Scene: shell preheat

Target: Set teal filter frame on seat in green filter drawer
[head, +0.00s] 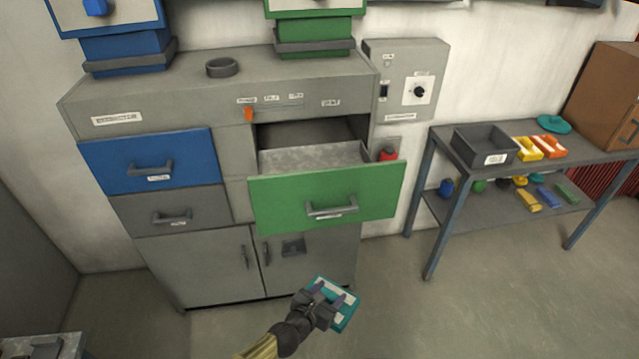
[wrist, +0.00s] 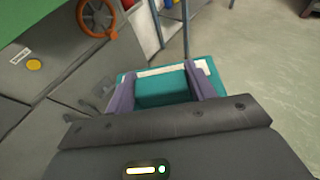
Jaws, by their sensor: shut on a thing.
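The teal filter frame (head: 346,315) is held by my gripper (head: 332,296) in front of the cabinet, low and below the green drawer. In the wrist view the frame (wrist: 163,88) sits between the two purple fingers of my gripper (wrist: 167,88), with a pale panel along its far side. The green filter drawer (head: 280,200) is pulled open, and its grey inside shows partly in the head view. The seat inside cannot be made out behind the green front. The frame is apart from the drawer.
A blue drawer (head: 190,165) and a grey drawer (head: 150,213) are shut at left. A workbench (head: 460,170) at right bears a dark grey bin (head: 470,148) and several coloured parts. An orange lever (head: 249,115) is above the open drawer. The floor between cabinet and bench is clear.

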